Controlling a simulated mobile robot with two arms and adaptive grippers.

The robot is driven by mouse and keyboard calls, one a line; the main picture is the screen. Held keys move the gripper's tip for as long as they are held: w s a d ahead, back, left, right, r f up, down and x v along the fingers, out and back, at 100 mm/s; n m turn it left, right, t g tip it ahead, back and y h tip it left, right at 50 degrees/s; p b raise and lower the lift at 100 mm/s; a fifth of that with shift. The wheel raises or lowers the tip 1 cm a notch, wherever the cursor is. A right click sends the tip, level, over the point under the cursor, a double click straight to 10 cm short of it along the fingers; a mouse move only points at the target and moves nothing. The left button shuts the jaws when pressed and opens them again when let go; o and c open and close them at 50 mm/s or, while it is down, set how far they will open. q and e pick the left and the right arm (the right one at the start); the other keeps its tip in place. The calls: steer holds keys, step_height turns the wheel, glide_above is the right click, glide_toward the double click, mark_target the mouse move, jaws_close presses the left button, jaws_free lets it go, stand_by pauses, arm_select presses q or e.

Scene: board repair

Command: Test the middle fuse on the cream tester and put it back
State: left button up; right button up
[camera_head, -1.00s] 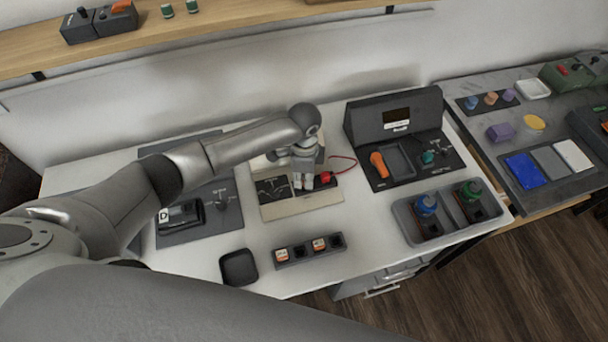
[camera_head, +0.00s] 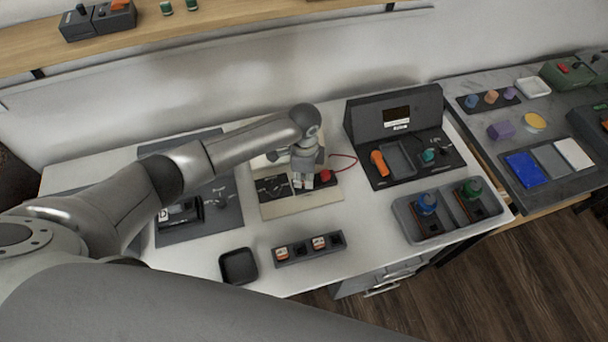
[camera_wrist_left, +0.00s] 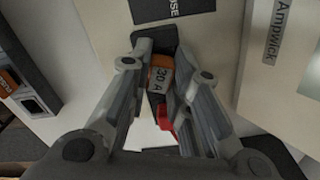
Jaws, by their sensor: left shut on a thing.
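The cream tester (camera_head: 290,208) lies on the white table under my left gripper (camera_head: 303,182). It has a dark panel and a red part (camera_head: 325,176) with a red wire at its right side. In the left wrist view my left gripper (camera_wrist_left: 160,72) is shut on a fuse (camera_wrist_left: 158,80) marked 30 A with an orange top. The fuse is at the dark strip on the tester; whether it is seated cannot be told. The fuse rack (camera_head: 308,262) at the front holds two orange-and-white fuses, with dark openings beside them. My right gripper is out of view.
A small black tray (camera_head: 238,266) stands left of the rack. A dark tester with a screen (camera_head: 397,120) and a grey bin (camera_head: 400,215) stand to the right. A dark mat with a device (camera_head: 180,212) lies to the left. Bare table shows around the rack.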

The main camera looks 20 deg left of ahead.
arm_select(q)
steer(key=shift+f, duration=0.15)
steer(key=o, duration=0.9)
steer(key=o, duration=0.3)
steer(key=shift+r+p, duration=1.55)
steer(key=shift+p, duration=0.3)
steer(key=shift+r, duration=0.1)
